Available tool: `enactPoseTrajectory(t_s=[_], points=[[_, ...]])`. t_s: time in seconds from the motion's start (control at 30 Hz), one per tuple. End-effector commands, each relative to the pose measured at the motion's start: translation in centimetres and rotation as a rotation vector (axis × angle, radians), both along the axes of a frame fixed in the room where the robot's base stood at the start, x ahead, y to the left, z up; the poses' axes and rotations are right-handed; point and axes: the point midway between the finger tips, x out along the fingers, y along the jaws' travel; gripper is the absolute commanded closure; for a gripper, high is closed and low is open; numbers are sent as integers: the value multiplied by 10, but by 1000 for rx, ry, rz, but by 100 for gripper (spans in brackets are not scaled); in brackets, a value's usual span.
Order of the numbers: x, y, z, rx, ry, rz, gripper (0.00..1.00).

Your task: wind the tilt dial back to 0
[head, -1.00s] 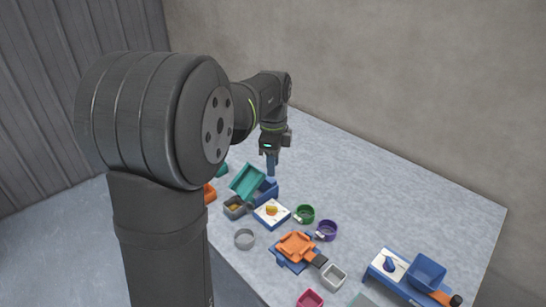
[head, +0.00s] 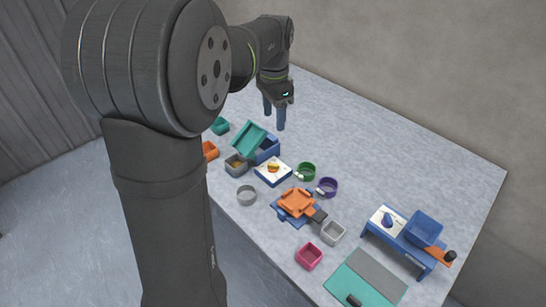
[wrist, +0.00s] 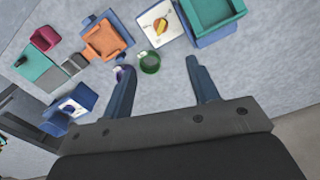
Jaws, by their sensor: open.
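The likely tilt dial is a white square face with a yellow-orange pointer on a blue base (head: 273,171), beside the tilted teal tray (head: 250,139). It also shows at the top of the wrist view (wrist: 160,22). The pointer is off the middle, but its marks are too small to read. A second white dial face with a blue pointer (head: 388,219) stands beside a blue bin at the right. My gripper (head: 274,119) is open and empty, above the table and behind the teal tray, apart from both dials. Its spread fingers show in the wrist view (wrist: 158,70).
A grey cup with yellowish contents (head: 236,165) stands by the teal tray. Green (head: 307,172) and purple (head: 328,187) cups stand right of the dial. An orange piece (head: 296,201) on a blue base lies in front. The table behind is clear.

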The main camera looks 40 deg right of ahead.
Motion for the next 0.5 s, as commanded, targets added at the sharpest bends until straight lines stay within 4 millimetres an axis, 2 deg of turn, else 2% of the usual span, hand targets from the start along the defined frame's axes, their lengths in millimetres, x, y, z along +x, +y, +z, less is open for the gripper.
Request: enactPoseTrajectory(t_s=[0.1, 0.3, 0.5], points=[[0, 1, 0, 0, 0, 241, 45], [1, 2, 0, 0, 0, 616, 45], [1, 2, 0, 0, 0, 833, 45]])
